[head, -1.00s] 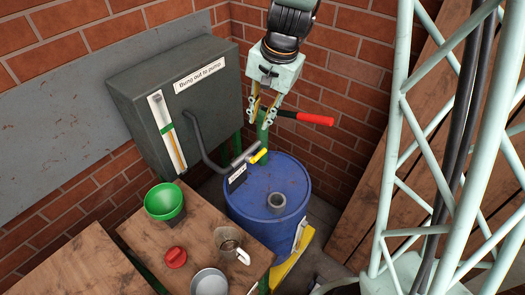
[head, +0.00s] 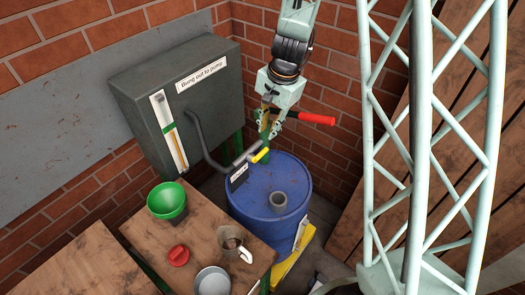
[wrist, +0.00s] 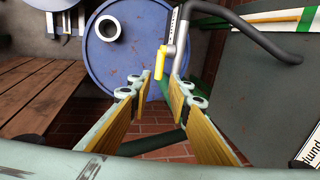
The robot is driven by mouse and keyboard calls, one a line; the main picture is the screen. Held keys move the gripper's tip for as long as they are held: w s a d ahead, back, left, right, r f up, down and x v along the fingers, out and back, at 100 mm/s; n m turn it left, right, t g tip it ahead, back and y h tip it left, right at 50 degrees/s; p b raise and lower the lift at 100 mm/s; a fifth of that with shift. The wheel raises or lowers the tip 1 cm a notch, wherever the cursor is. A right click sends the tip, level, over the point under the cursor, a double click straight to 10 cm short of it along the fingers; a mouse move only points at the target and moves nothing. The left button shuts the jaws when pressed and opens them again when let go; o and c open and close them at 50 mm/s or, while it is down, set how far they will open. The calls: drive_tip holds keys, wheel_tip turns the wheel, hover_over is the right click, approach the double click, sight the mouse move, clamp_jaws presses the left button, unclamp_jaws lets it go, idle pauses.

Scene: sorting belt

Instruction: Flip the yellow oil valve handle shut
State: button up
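The yellow oil valve handle (head: 260,155) is a short bar at the end of the grey pipe, just above the back of the blue drum (head: 255,195). It also shows in the wrist view (wrist: 161,62), beyond my fingertips and roughly in line with the gap between them. My gripper (head: 269,136) is above and behind the drum, a little above the handle. In the wrist view my gripper (wrist: 160,85) is open, with two yellow-padded fingers apart and nothing held between them. I see no contact with the handle.
A red-gripped lever (head: 316,119) sticks out right, close beside my gripper. A green post (head: 264,125) stands by the fingers. The grey box (head: 185,95) and pipe (head: 203,146) are at left. A green funnel (head: 167,201) and mug stand on the wooden bench (head: 150,232).

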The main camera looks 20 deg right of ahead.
sight(262, 153)
drive_tip(key=shift+w+a+f+b, duration=0.3)
drive_tip(key=shift+f+b, duration=0.6)
drive_tip(key=shift+f, duration=1.35)
drive_tip(key=shift+w+a+f+b, duration=0.35)
drive_tip(key=shift+f+b, duration=0.6)
drive_tip(key=shift+f, duration=1.3)
drive_tip(key=shift+w+a+f+b, duration=0.15)
drive_tip(key=shift+w+f+b, duration=0.55)
drive_tip(key=shift+f, duration=1.55)
drive_tip(key=shift+s, duration=0.25)
drive_tip(key=shift+c, duration=0.7)
clamp_jaws()
